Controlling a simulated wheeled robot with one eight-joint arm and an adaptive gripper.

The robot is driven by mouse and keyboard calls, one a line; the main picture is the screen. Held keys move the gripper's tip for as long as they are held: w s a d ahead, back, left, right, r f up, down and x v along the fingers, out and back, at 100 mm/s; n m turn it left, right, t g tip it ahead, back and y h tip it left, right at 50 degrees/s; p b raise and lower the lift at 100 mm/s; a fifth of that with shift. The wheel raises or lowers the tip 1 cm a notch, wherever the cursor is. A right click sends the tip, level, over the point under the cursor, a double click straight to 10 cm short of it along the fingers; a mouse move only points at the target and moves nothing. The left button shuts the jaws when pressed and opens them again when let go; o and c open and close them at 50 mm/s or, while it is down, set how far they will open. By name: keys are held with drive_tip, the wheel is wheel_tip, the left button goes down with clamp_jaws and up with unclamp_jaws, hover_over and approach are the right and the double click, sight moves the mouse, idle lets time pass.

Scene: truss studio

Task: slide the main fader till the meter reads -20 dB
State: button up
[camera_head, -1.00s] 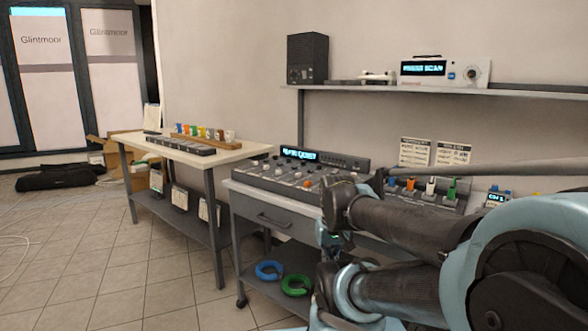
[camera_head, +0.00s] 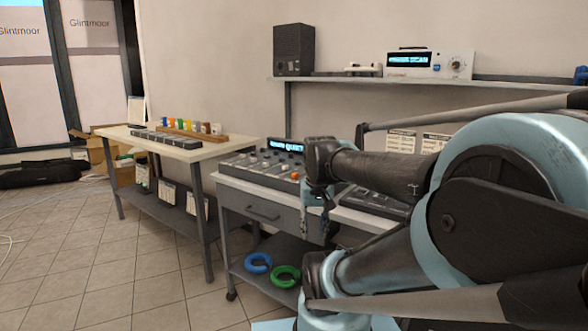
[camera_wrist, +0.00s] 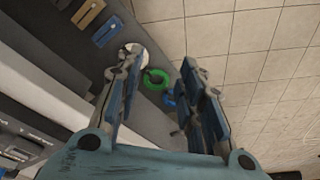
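The grey mixing console (camera_head: 243,165) sits on the cart in the head view, with knobs, several faders and an orange cap on its top. Its lit meter display (camera_head: 286,146) seems to end in "QUIET"; the start is hard to read, and I see no dB figure. My arm covers the console's right part, and I cannot tell which fader is the main one. My gripper (camera_wrist: 162,68) is open and empty in the wrist view, pointing down past the cart's front. In the head view its wrist hangs before the console's right side, apart from the faders.
A blue ring (camera_head: 258,263) and a green ring (camera_head: 286,275) lie on the cart's lower shelf. A side table (camera_head: 185,152) stands left with small coloured items. A wall shelf (camera_head: 350,80) holds a speaker (camera_head: 294,50) and a white unit (camera_head: 428,64). Floor at front left is clear.

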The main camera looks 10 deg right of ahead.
drive_tip(key=w+r+m+g, duration=0.1)
drive_tip(key=w+r+m, duration=0.3)
drive_tip(key=w+r, duration=1.15)
wheel_tip(320, 180, up, 7)
drive_tip(key=m+g, duration=0.1)
drive_tip(key=m, duration=0.3)
hover_over(295, 176)
drive_tip(key=w+d, duration=0.1)
drive_tip(key=w, duration=0.2)
drive_tip(key=f, duration=1.6)
drive_tip(key=shift+s+f, duration=0.15)
drive_tip(key=shift+s, duration=0.1)
drive_tip(key=shift+c, duration=0.6)
clamp_jaws()
